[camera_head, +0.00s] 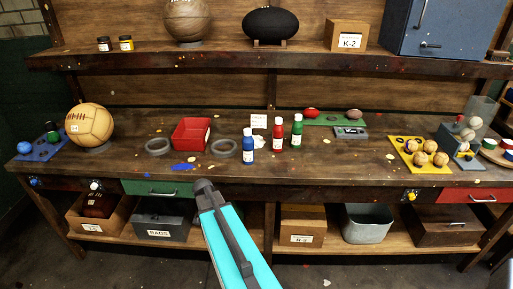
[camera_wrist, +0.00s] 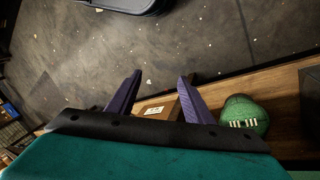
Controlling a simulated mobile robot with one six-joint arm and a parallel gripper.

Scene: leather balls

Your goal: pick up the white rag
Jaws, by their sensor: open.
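I cannot make out a white rag in either view. A dark grey box (camera_head: 160,225) labelled "RAGS" stands on the lower shelf at the left, below the green drawer; its contents are hidden. My gripper (camera_wrist: 159,76) shows in the wrist view as two purple fingers spread apart with nothing between them. Beyond them lie dark floor and a wooden shelf edge. In the head view my teal arm rises from the bottom centre, its dark upper end in front of the bench's front edge; the fingers cannot be made out there.
The workbench (camera_head: 330,165) holds a red tray (camera_head: 191,134), blue (camera_head: 249,147), red (camera_head: 278,130) and green (camera_head: 297,132) bottles, and a yellow ball board (camera_head: 404,147). A green ball (camera_wrist: 245,116) lies right of my fingers. The bench front centre is mostly clear.

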